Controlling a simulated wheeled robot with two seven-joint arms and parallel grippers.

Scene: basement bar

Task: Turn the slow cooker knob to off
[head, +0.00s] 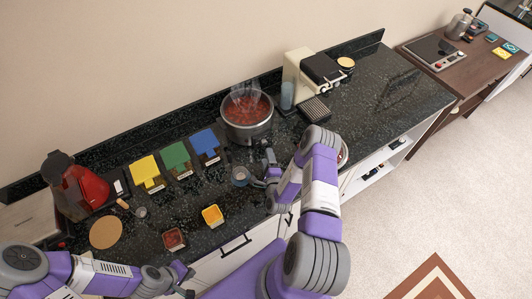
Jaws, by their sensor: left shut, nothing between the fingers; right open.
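The slow cooker (247,131) is a round grey pot with red food inside and steam above it. It stands on the dark counter near the back wall. Its knob is too small or hidden to make out. My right gripper (261,165) is open and empty, just in front of the cooker's lower front; I cannot tell whether it touches. My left gripper (186,281) is shut and empty, low in front of the counter's front edge, far from the cooker.
Yellow (145,169), green (174,156) and blue (205,142) bins stand left of the cooker. A small grey cup (240,176) is beside my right gripper. A cream coffee machine (298,72) stands right of the cooker. A red appliance (82,192) is at far left. The right counter is mostly clear.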

